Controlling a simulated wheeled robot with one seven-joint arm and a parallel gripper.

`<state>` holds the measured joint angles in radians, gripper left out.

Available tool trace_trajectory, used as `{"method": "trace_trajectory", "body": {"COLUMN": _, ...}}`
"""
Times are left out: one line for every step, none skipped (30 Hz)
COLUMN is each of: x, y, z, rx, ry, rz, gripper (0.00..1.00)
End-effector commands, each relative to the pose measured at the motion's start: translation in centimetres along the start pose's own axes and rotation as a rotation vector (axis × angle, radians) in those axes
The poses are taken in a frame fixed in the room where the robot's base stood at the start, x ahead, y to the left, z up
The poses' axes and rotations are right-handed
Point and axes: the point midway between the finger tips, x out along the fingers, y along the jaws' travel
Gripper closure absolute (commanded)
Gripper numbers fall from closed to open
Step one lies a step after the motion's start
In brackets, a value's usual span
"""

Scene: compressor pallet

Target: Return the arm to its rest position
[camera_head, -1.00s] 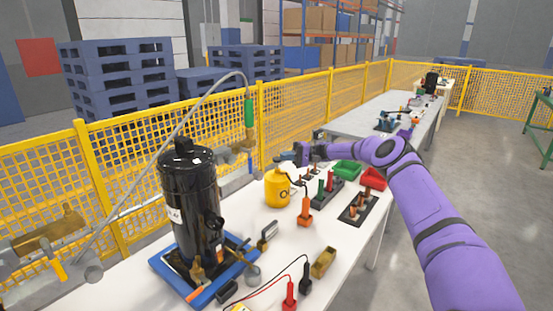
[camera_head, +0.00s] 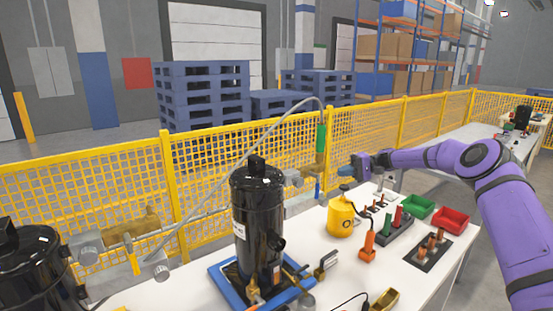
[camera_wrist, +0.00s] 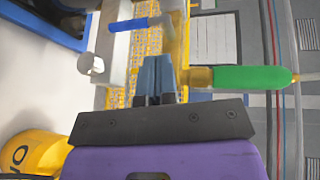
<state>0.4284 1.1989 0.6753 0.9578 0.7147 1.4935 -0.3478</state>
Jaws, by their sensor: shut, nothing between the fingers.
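My purple arm (camera_head: 515,200) reaches in from the right of the head view, stretched leftward over the work table. My gripper (camera_head: 345,171) is above and behind the yellow bottle (camera_head: 341,218). In the wrist view its two fingers (camera_wrist: 157,62) are together, with nothing held. Beyond them hangs a valve with a green sleeve (camera_wrist: 240,77) and a blue lever (camera_wrist: 132,24); how far the fingers are from it I cannot tell. The green sleeve also shows in the head view (camera_head: 321,137), left of my gripper.
A black compressor (camera_head: 257,215) stands on a blue pallet (camera_head: 227,283) on the white table. An orange tool (camera_head: 369,245), a green bin (camera_head: 419,207) and a red bin (camera_head: 451,219) lie below my arm. Yellow mesh fencing (camera_head: 110,195) runs behind the table.

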Motion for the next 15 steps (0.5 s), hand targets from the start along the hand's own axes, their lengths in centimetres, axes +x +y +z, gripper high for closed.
{"method": "trace_trajectory", "body": {"x": 0.9, "y": -1.7, "z": 0.7, "rx": -0.003, "ry": -0.017, "rz": 0.048, "gripper": 1.0}}
{"method": "trace_trajectory", "body": {"x": 1.4, "y": -2.5, "z": 1.1, "rx": -0.003, "ry": -0.025, "rz": 0.076, "gripper": 1.0}}
{"method": "trace_trajectory", "body": {"x": 1.9, "y": -3.4, "z": 1.7, "rx": -0.003, "ry": -0.034, "rz": 0.113, "gripper": 1.0}}
{"method": "trace_trajectory", "body": {"x": 2.4, "y": -4.2, "z": 2.1, "rx": -0.003, "ry": -0.041, "rz": 0.141, "gripper": 1.0}}
{"method": "trace_trajectory", "body": {"x": 2.8, "y": -4.8, "z": 2.6, "rx": -0.004, "ry": -0.048, "rz": 0.169, "gripper": 1.0}}
{"method": "trace_trajectory", "body": {"x": 3.3, "y": -5.7, "z": 3.2, "rx": -0.004, "ry": -0.054, "rz": 0.206, "gripper": 1.0}}
{"method": "trace_trajectory", "body": {"x": 3.6, "y": -6.4, "z": 3.7, "rx": -0.003, "ry": -0.058, "rz": 0.233, "gripper": 1.0}}
{"method": "trace_trajectory", "body": {"x": 4.0, "y": -7.0, "z": 4.3, "rx": -0.004, "ry": -0.062, "rz": 0.261, "gripper": 1.0}}
{"method": "trace_trajectory", "body": {"x": 4.4, "y": -7.9, "z": 5.0, "rx": -0.006, "ry": -0.068, "rz": 0.298, "gripper": 1.0}}
{"method": "trace_trajectory", "body": {"x": 4.7, "y": -8.5, "z": 5.6, "rx": -0.007, "ry": -0.07, "rz": 0.325, "gripper": 1.0}}
{"method": "trace_trajectory", "body": {"x": 5.0, "y": -9.1, "z": 6.1, "rx": -0.008, "ry": -0.072, "rz": 0.353, "gripper": 1.0}}
{"method": "trace_trajectory", "body": {"x": 5.3, "y": -9.9, "z": 7.0, "rx": -0.01, "ry": -0.075, "rz": 0.389, "gripper": 1.0}}
{"method": "trace_trajectory", "body": {"x": 5.5, "y": -10.4, "z": 7.6, "rx": -0.01, "ry": -0.075, "rz": 0.416, "gripper": 1.0}}
{"method": "trace_trajectory", "body": {"x": 5.8, "y": -10.9, "z": 8.2, "rx": -0.011, "ry": -0.075, "rz": 0.443, "gripper": 1.0}}
{"method": "trace_trajectory", "body": {"x": 6.1, "y": -11.7, "z": 9.0, "rx": -0.013, "ry": -0.076, "rz": 0.478, "gripper": 1.0}}
